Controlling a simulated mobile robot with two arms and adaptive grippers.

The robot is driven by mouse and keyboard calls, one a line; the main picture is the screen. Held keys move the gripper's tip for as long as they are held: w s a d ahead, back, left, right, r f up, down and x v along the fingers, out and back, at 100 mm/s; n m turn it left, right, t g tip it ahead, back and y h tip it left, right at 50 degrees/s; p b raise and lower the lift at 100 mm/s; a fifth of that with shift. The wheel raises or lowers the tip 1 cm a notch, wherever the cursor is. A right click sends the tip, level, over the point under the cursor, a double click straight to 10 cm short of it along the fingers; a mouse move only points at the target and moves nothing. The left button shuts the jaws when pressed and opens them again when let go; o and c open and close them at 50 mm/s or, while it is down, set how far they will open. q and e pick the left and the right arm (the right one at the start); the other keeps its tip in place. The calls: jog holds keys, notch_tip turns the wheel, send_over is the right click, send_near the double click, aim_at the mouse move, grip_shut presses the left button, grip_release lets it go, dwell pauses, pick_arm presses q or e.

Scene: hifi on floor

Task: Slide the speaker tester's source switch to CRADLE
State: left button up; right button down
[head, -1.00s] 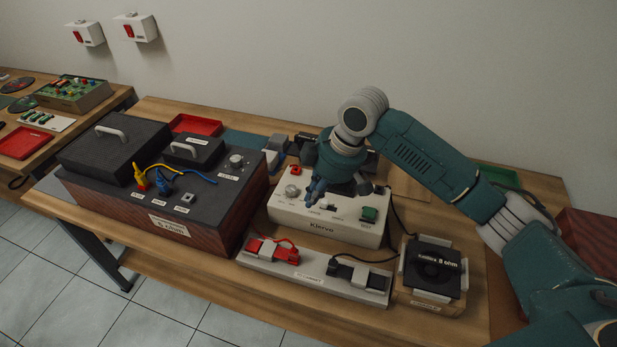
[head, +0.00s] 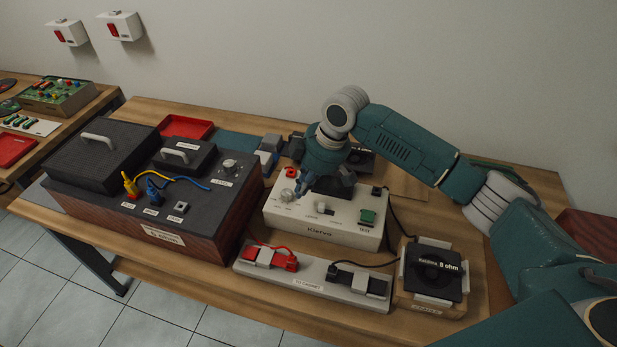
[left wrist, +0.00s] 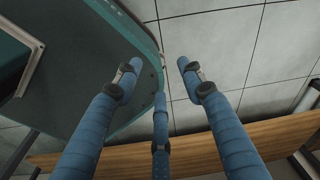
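The speaker tester (head: 345,237) is a white box marked Klervo, standing on the bench in the head view. Its top carries a round knob (head: 287,196) at left and a green test button (head: 367,216) at right. The small source switch (head: 323,209) lies between them; its setting is too small to read. My right gripper (head: 315,188) hangs over the back of the tester's top, behind the switch. Its fingers are partly hidden and I see nothing held. My left gripper (left wrist: 157,75) shows in the left wrist view with spread blue fingers, empty, above the floor.
A large dark unit (head: 215,210) with yellow and blue plugs stands left of the tester. A grey strip (head: 310,283) with red and black clips lies in front. A speaker in a wooden cradle (head: 432,272) stands at right. A red tray (head: 188,128) lies behind.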

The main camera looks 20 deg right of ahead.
aim_at(322, 207)
jog(key=x, duration=0.3)
jog(key=shift+a+f, duration=0.2)
jog(key=shift+f, duration=0.15)
jog(key=d+p, duration=0.1)
jog(key=s+d+p, duration=0.1)
jog(key=shift+s+d+f, duration=0.1)
jog(key=shift+s+d, duration=0.2)
jog(key=shift+d, duration=0.1)
jog(key=shift+s+d, duration=0.3)
jog(key=shift+d, duration=0.05)
pick_arm(q)
jog(key=shift+s+r, duration=0.95)
jog(key=shift+r, duration=0.25)
pick_arm(e)
jog(key=shift+w+a, duration=0.1)
pick_arm(q)
jog(key=shift+w, duration=0.1)
pick_arm(e)
jog(key=shift+f, duration=0.1)
jog(key=s+d+p, duration=0.1)
jog(key=d+p, duration=0.1)
jog(key=shift+s+d, duration=0.25)
jog(key=shift+s, duration=0.15)
pick_arm(q)
jog(key=shift+w+r, duration=0.2)
jog(key=shift+r, duration=0.3)
jog(key=shift+w+r, duration=0.15)
jog(key=shift+r, duration=0.35)
